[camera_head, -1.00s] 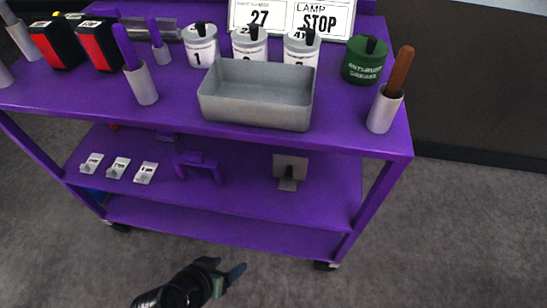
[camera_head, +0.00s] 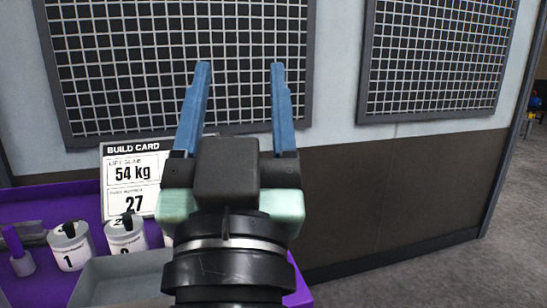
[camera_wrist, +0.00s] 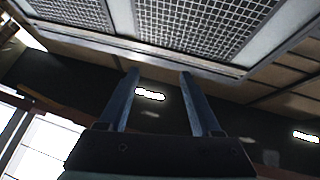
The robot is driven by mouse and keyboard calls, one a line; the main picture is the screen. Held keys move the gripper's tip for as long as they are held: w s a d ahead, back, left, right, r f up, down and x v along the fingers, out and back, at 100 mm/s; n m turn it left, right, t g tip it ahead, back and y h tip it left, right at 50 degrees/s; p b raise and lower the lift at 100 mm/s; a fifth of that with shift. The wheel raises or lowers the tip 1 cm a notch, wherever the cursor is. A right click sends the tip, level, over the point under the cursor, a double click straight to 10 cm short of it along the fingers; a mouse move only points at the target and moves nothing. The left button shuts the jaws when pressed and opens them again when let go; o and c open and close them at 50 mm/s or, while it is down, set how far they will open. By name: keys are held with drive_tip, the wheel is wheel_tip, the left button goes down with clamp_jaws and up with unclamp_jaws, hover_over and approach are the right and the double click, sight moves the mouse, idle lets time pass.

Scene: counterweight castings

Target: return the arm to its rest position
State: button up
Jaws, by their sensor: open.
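My gripper (camera_head: 238,70) is raised high in the middle of the head view, its two blue fingers pointing up and spread apart with nothing between them. In the wrist view the same gripper (camera_wrist: 158,75) shows its open, empty fingers. It stands in front of the grey wall and hides part of the purple cart (camera_head: 37,208) and whatever lies behind my wrist.
On the cart are the build card (camera_head: 132,172), the canister marked 1 (camera_head: 71,246), another canister (camera_head: 125,236) and a grey tray (camera_head: 118,280). Mesh panels (camera_head: 110,60) (camera_head: 436,55) hang on the wall. Open floor (camera_head: 430,275) lies to the right.

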drive_tip(key=s+d+r+t+h, duration=0.1)
drive_tip(key=s+d+r+t, duration=0.15)
drive_tip(key=s+r, duration=0.3)
wheel_tip(320, 180, up, 18)
drive_tip(key=p, duration=1.7)
drive_tip(key=shift+w+d+p, duration=0.15)
drive_tip(key=shift+w+p, duration=0.15)
